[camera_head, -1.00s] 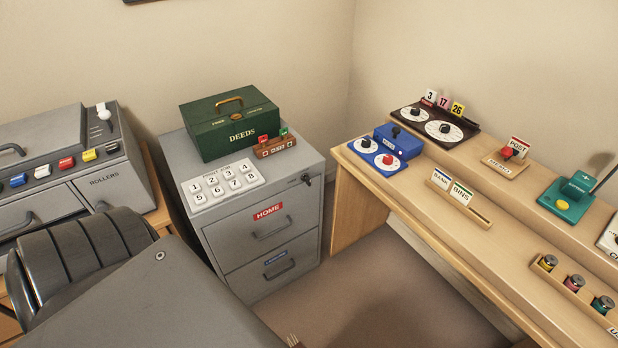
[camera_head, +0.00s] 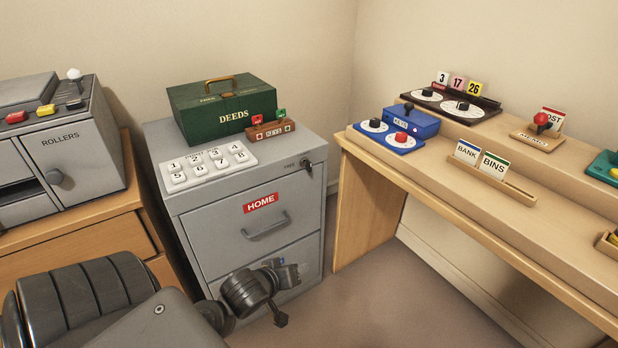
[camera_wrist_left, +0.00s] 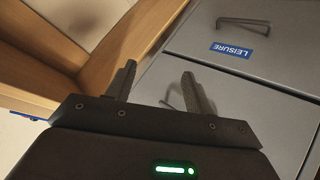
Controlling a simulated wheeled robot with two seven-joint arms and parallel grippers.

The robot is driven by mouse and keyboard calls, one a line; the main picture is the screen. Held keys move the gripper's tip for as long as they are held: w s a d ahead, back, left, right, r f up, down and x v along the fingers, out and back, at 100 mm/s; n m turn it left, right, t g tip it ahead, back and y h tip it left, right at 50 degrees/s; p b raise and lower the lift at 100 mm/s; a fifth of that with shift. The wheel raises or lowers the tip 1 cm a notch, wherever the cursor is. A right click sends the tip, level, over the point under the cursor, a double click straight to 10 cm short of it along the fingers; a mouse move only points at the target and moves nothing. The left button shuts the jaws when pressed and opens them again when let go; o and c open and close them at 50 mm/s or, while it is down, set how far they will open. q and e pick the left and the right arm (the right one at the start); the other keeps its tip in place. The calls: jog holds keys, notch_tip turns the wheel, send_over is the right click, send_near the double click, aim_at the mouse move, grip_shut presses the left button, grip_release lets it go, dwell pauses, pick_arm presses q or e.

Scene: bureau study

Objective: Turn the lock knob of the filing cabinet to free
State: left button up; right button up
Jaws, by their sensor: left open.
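The grey filing cabinet (camera_head: 190,225) stands in the middle of the head view. Its small black lock knob (camera_head: 308,168) is at the upper right of the front, beside a small label reading FREE; its exact angle is too small to tell. My left gripper (camera_head: 286,294) is low in front of the lower drawer, well below the knob. In the left wrist view the left gripper (camera_wrist_left: 158,74) is open, with nothing between its fingers. The drawer marked LEISURE (camera_wrist_left: 285,65) shows there; the knob does not. My right gripper is not in view.
The cabinet top holds a green DEEDS box (camera_head: 222,108), a white numbered key panel (camera_head: 208,166) and a small brown block (camera_head: 270,131). A wooden desk (camera_head: 440,205) stands right of the cabinet. The drawer marked HOME (camera_head: 225,228) has a protruding handle (camera_head: 266,226).

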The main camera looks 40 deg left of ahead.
pick_arm(q)
jog(key=w+a+r+n+t, duration=0.4)
jog(key=w+a+r+n, duration=0.1)
jog(key=w+r, duration=0.15)
jog(key=n+t, duration=0.4)
jog(key=n, duration=0.1)
send_near(308, 167)
jog(key=w, duration=0.1)
jog(key=w+b, duration=0.1)
jog(key=w, duration=0.3)
jog(key=shift+a+b, duration=0.3)
jog(key=shift+b, duration=0.05)
jog(key=w+b, duration=0.1)
jog(key=w, duration=0.3)
jog(key=shift+a, duration=0.2)
jog(key=shift+w+r, duration=0.1)
jog(key=shift+w, duration=0.6)
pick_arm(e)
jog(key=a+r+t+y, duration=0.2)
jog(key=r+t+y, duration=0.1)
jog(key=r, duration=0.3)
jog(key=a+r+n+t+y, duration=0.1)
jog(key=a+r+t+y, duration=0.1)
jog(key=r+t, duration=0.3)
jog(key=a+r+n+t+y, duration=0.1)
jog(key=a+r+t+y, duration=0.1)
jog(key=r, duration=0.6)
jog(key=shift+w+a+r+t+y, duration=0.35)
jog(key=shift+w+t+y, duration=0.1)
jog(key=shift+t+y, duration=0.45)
